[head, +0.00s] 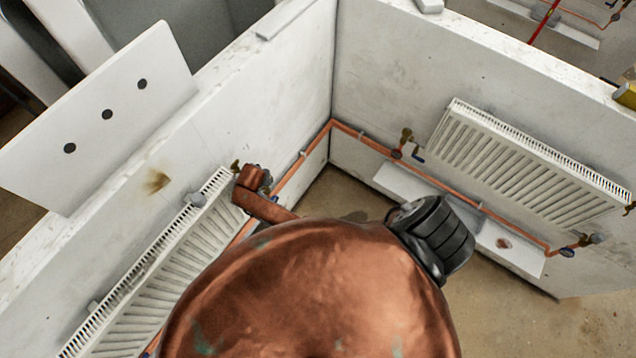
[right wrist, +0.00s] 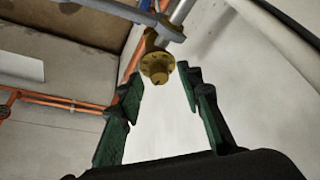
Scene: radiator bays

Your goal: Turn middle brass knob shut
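In the right wrist view a round brass knob (right wrist: 157,66) sits on a brass valve under a grey pipe. My right gripper (right wrist: 160,80) has its two green-padded fingers apart, one on each side of the knob's near end; I see no clear contact. In the head view brass valve parts show at the left end of the right-hand radiator (head: 407,134) and beside the left radiator (head: 235,165). I cannot tell which of these is the knob in the wrist view.
White radiators hang on the left wall (head: 165,275) and right wall (head: 530,165). Copper pipes (head: 345,128) run along both walls. Some floor is bare at lower right.

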